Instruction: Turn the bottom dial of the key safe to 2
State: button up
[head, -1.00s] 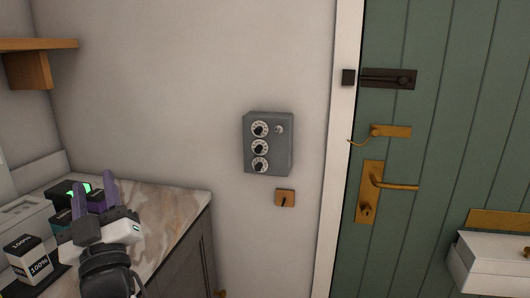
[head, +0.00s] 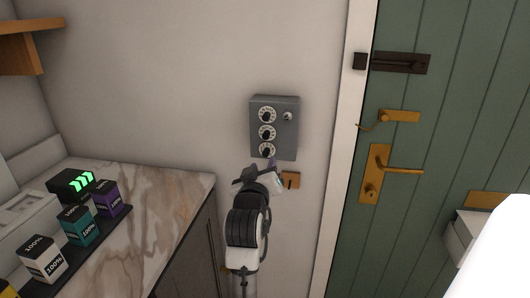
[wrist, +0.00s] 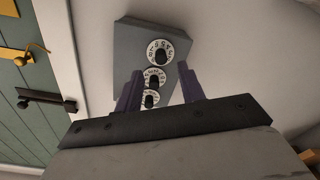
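The grey key safe (head: 286,128) is on the wall, with three round dials stacked in a column and a small knob at its upper right. The bottom dial (head: 267,150) has a black knob on a white numbered ring; its setting is too small to read. My gripper (head: 259,168) is just below the safe, close to the bottom dial. In the wrist view my gripper (wrist: 160,88) has its two purple fingers apart, with nothing held. The dials of the key safe (wrist: 126,45) show between and beyond the fingers, and the dial nearest the gripper body (wrist: 150,98) lies between them.
A small wooden plate (head: 291,180) with a dark key-like piece is on the wall below the safe. A marble counter (head: 160,205) with several small boxes stands at left. A green door (head: 410,235) with brass handle and latches is at right.

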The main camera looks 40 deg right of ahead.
aim_at(266, 155)
jog(key=p+x, duration=0.1)
jog(key=x, duration=0.4)
jog(key=shift+w+d, duration=0.2)
jog(key=shift+w, duration=0.1)
grip_shut()
